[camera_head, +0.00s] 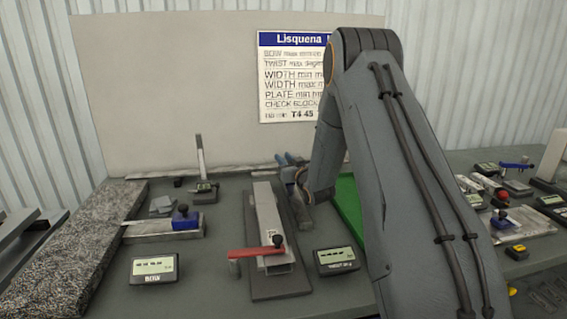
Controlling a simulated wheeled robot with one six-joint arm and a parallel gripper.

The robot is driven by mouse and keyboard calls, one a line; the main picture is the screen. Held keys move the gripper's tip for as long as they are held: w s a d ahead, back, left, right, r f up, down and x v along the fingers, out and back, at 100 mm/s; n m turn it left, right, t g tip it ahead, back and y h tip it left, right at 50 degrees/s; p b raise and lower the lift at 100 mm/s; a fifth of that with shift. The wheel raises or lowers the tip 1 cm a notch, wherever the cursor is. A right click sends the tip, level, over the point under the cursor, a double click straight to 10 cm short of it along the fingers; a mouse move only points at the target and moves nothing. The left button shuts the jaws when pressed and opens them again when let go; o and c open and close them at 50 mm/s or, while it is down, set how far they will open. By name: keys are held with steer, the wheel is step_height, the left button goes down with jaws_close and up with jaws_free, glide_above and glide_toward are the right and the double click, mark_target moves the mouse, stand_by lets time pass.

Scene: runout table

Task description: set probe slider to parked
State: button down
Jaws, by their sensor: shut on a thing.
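My arm reaches over the table, and its end, my gripper (300,187), is small and partly hidden at the far end of the middle fixture (264,206). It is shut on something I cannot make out. Small blue parts (287,159) show just beyond it. A blue slider block (185,218) with a black knob sits on a metal block at the left, with a thin pointed probe reaching left to a granite slab. A red bar (262,251) with a black knob lies across the near end of the middle fixture. I cannot tell which part is the probe slider.
Two small displays (154,268) and (337,260) stand at the front. The granite slab (75,245) lies at the left. A green panel (349,208) shows beside my arm. More gauges (506,215) crowd the right. An upright post (200,158) stands behind the blue block.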

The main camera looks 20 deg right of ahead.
steer(key=shift+w+r, duration=0.1)
steer(key=c, duration=1.5)
jaws_free()
steer(key=shift+w+d, duration=0.1)
steer(key=shift+w, duration=0.05)
steer(key=shift+s, duration=0.2)
steer(key=s+b, duration=0.1)
steer(key=s, duration=0.6)
steer(key=shift+s+d+b, duration=0.2)
steer(key=shift+s+b, duration=0.05)
steer(key=shift+b, duration=0.15)
